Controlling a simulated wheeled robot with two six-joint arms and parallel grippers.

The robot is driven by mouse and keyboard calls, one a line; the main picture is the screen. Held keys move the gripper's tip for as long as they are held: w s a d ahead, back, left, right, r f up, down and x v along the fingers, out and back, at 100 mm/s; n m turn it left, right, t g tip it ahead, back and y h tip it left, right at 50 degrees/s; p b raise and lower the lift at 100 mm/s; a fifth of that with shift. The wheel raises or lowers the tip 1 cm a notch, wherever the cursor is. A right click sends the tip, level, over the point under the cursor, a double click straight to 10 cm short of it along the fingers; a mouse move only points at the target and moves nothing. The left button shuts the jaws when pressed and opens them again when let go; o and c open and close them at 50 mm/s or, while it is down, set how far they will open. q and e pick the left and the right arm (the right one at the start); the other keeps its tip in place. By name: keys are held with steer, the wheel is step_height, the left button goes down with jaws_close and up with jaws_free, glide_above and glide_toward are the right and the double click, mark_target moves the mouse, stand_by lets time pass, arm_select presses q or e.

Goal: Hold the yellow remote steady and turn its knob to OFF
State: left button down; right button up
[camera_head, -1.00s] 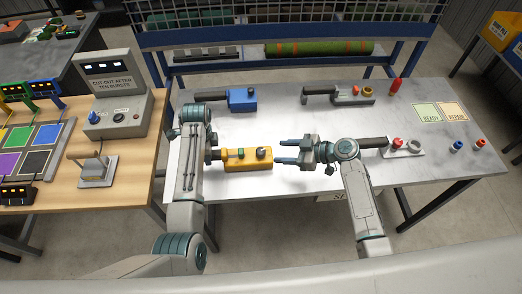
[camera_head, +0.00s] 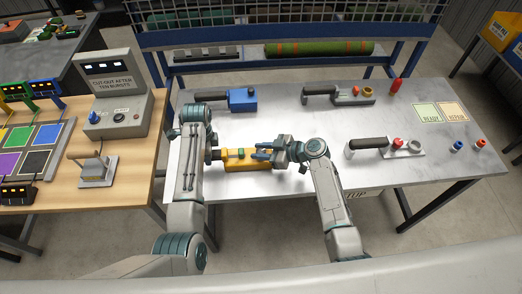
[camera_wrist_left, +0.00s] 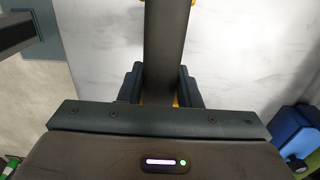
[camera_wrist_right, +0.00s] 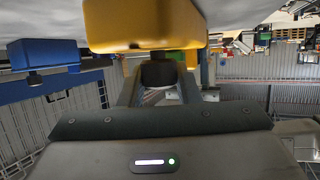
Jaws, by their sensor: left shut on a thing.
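The yellow remote (camera_head: 238,164) lies at the left front of the grey table, its green button (camera_head: 241,151) on top. My left gripper (camera_wrist_left: 160,82) is shut on the remote's dark handle (camera_wrist_left: 166,50); my arm hides most of that handle in the head view. My right gripper (camera_head: 260,155) is over the remote's right part, its fingers on either side of the dark knob (camera_wrist_right: 158,73). The right fingers look apart, with the knob between them; contact is unclear. The yellow body also fills the top of the right wrist view (camera_wrist_right: 145,22). The knob's marking is not readable.
A blue remote (camera_head: 241,98) lies behind the yellow one. Two grey remotes lie further right, one at the back (camera_head: 345,94) and one in front (camera_head: 405,146). READY (camera_head: 427,113) and REPAIR (camera_head: 453,111) pads lie at the right. The table centre is clear.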

steer(key=c, duration=0.4)
steer(key=shift+o, duration=0.2)
steer(key=shift+s+a+m+t+h, duration=0.15)
steer(key=shift+m+t+h, duration=0.25)
steer(key=shift+m+t, duration=0.55)
steer(key=shift+m+t+h, duration=1.1)
steer(key=shift+m+t, duration=0.15)
steer(key=shift+m, duration=0.1)
steer(key=o, duration=1)
steer(key=v, duration=1.2)
